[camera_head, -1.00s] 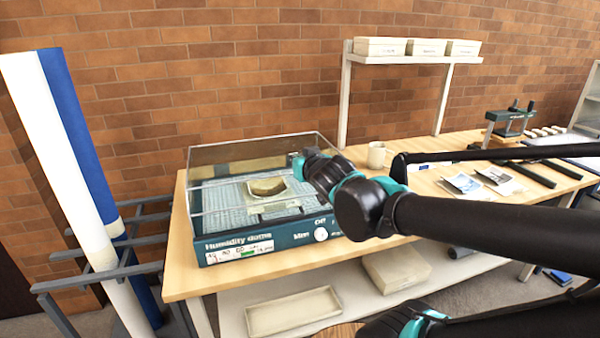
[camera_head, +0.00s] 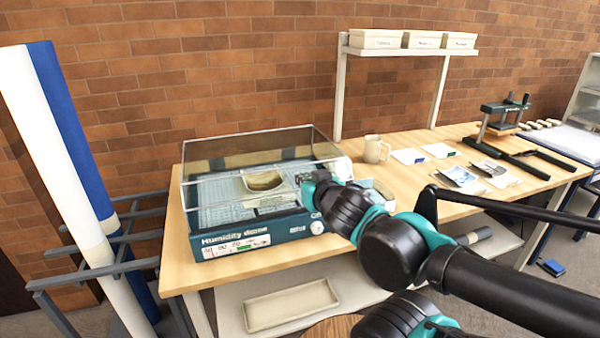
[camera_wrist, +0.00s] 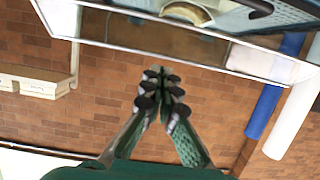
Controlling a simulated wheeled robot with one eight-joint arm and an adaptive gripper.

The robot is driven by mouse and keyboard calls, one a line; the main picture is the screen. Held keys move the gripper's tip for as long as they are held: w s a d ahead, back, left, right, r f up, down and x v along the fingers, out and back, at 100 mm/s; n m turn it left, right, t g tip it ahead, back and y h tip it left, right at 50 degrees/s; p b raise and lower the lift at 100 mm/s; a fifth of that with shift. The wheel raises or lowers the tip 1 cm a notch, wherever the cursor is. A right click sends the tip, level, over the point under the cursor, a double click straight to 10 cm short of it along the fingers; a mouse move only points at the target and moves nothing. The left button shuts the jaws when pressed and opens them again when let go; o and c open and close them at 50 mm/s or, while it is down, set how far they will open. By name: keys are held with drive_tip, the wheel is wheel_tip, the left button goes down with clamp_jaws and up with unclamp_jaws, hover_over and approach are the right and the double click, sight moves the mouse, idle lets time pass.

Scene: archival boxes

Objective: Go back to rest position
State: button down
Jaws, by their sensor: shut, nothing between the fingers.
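My gripper (camera_head: 305,186) is at the front right of the humidity dome (camera_head: 240,246), a teal box with a clear cover, on the wooden table. In the wrist view my gripper (camera_wrist: 160,80) is shut, its fingertips together with nothing between them. The dome's clear cover (camera_head: 240,145) is down over the base. A pale dish (camera_head: 264,184) with a brownish item inside shows through the cover. In the wrist view the dome's clear cover (camera_wrist: 150,40) crosses the top. Whether the gripper touches the dome, I cannot tell.
A beige mug (camera_head: 374,149) stands behind my arm. Photos (camera_head: 460,177) and a press (camera_head: 497,118) are to the right. Labelled boxes (camera_head: 375,39) sit on a shelf against the brick wall. Blue and white rolls (camera_head: 65,170) lean at the left. A tray (camera_head: 291,305) lies on the lower shelf.

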drive_tip(key=w+d+f+m+g+h, duration=0.1)
drive_tip(key=d+f+m+g+h, duration=0.3)
drive_tip(key=d+f, duration=0.7)
drive_tip(key=s+d+f+g, duration=0.4)
drive_tip(key=s+f+g, duration=0.2)
drive_tip(key=f, duration=0.6)
drive_tip(key=shift+s+n, duration=0.3)
drive_tip(key=shift+s, duration=0.65)
